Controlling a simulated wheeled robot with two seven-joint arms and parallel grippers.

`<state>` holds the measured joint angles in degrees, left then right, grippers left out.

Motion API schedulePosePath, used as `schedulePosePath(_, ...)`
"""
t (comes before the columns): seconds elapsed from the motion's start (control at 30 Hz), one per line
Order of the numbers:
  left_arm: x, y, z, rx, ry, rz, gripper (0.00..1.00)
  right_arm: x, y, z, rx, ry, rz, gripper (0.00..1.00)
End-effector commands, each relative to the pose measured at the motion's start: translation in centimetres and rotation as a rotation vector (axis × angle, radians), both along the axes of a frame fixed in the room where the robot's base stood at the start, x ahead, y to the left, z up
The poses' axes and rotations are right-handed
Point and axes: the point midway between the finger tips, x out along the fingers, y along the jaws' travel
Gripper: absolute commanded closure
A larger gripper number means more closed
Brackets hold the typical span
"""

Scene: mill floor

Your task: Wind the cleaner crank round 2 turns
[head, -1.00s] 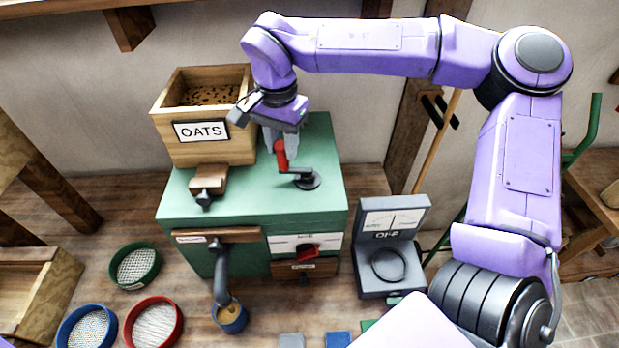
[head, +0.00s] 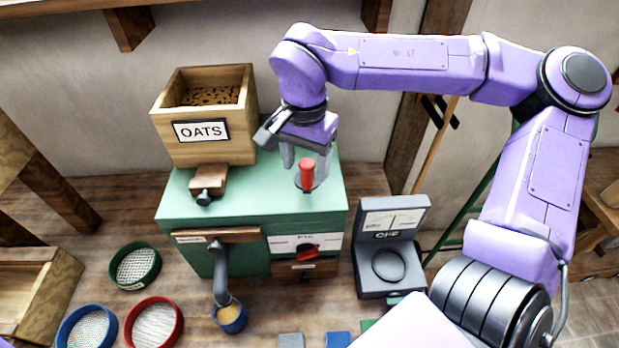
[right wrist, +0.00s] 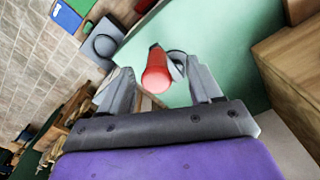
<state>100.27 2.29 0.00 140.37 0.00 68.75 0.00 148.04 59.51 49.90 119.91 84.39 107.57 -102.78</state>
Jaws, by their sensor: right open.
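The cleaner crank has an upright red handle (head: 307,172) over a dark round hub on the green top of the machine (head: 240,200). My right gripper (head: 305,168) is open above the hub, pointing down, with one finger on each side of the handle. In the right wrist view the red handle (right wrist: 156,72) stands between the spread fingers; I cannot tell whether either finger touches it. The crank's arm is mostly hidden. My left gripper is not in view.
A wooden OATS hopper (head: 182,142) stands on the machine, left of the crank. A grey scale (head: 390,282) stands to the right. Round sieves (head: 137,266) lie on the floor at left. A blue cup (head: 231,319) sits under the spout (head: 219,275).

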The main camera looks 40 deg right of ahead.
Motion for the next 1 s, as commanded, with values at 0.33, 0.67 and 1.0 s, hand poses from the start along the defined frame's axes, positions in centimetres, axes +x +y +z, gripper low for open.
schedulePosePath(0.33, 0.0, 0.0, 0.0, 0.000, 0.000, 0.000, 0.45, 0.1, 0.0, 3.0, 0.000, -0.002, -0.002, 0.36)
schedulePosePath(0.67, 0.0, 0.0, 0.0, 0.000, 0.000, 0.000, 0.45, 0.0, 0.0, 7.0, 0.000, -0.002, 0.000, 0.36)
schedulePosePath(1.0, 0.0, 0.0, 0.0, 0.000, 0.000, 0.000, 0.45, 0.0, 0.0, 9.0, 0.000, 0.000, 0.000, 0.36)
